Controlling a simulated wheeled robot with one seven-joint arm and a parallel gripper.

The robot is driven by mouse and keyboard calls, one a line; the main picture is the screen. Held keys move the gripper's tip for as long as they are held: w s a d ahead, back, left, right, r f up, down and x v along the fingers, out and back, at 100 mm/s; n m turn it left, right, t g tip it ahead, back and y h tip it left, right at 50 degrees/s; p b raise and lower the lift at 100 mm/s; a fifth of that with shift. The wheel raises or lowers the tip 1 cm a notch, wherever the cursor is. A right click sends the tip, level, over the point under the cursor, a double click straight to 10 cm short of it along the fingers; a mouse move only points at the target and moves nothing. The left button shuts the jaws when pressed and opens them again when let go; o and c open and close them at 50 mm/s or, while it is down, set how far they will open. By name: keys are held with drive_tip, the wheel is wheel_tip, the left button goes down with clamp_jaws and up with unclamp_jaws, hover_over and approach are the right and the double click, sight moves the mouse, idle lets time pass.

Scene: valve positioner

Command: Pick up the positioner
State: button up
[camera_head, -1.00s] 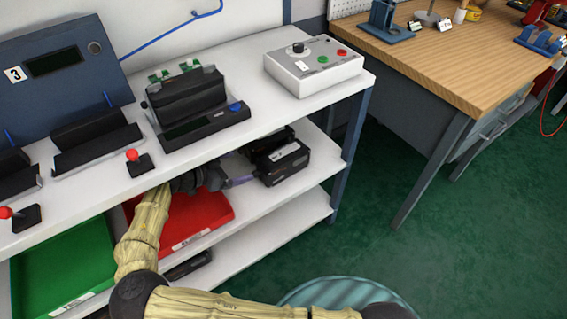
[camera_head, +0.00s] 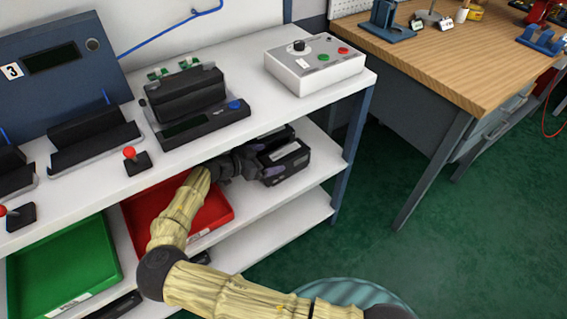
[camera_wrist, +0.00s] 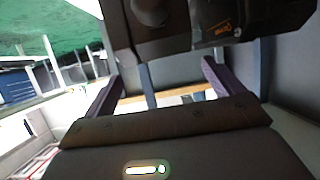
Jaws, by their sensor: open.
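A black positioner (camera_head: 290,160) with a pale label sits on the middle shelf, near the rack's right post. In the wrist view a dark housing with orange lettering (camera_wrist: 215,22), apparently this positioner, fills the top. My gripper (camera_head: 262,170) reaches under the top shelf and is at the left side of the positioner.
The top shelf (camera_head: 250,105) overhangs my arm and carries a black docked unit (camera_head: 187,95) and a grey control box (camera_head: 315,65). A red tray (camera_head: 205,215) and a green tray (camera_head: 65,265) lie left on the middle shelf. The rack post (camera_head: 352,125) stands close on the right.

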sight(279, 155)
drive_tip(key=shift+b+x, duration=0.45)
drive_tip(key=shift+x, duration=2.1)
drive_tip(key=shift+w+a+f, duration=0.1)
drive_tip(key=shift+f, duration=0.05)
clamp_jaws()
